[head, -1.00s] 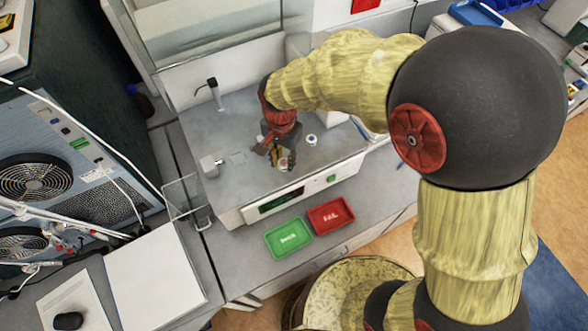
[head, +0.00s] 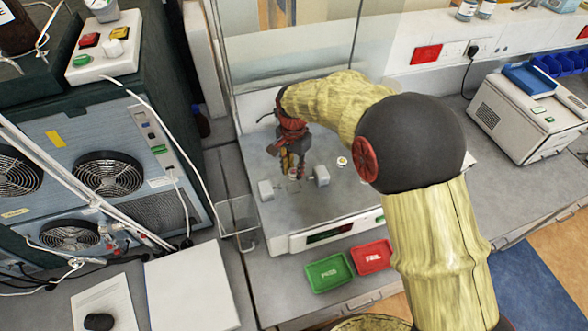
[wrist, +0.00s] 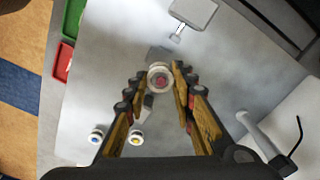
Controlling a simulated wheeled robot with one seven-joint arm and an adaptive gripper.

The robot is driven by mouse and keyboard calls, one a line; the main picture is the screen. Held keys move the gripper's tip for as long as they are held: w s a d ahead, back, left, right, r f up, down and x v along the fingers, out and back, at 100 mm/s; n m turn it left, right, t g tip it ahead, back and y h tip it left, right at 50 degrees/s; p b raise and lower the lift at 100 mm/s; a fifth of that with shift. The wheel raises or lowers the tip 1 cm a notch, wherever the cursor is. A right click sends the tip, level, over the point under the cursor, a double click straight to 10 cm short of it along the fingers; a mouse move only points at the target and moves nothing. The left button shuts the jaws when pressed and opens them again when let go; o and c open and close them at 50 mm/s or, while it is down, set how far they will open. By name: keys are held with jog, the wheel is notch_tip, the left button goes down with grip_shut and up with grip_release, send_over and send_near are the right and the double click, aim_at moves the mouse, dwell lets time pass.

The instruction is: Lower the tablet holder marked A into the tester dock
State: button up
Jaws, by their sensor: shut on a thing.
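My gripper (head: 293,174) is shut on a small round white tablet holder (head: 293,186) and points down over the grey top of the tester (head: 285,217). In the wrist view the held holder (wrist: 160,77) sits between the fingertips with a reddish tablet in it. No letter A is legible. In the head view it hangs between two pale blocks, the left block (head: 265,190) and the right block (head: 321,175). A small grey plate (wrist: 159,53), perhaps the dock, shows partly beside the holder. Whether the holder touches it cannot be told.
Two other holders, blue-centred (wrist: 96,134) and yellow-centred (wrist: 136,136), stand on the tester top. A green tray (head: 329,273) and a red tray (head: 372,257) lie in front. A clear panel (head: 238,217) is at the left.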

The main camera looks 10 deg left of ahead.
aim_at(294, 187)
jog(key=shift+f+b, duration=1.45)
jog(key=shift+f, duration=1.5)
jog(key=shift+f+b, duration=0.45)
jog(key=shift+f, duration=0.05)
dwell(0.5)
jog(key=o, duration=1)
jog(key=shift+r, duration=0.1)
notch_tip(294, 187, up, 12)
jog(key=shift+f, duration=0.1)
dwell(0.6)
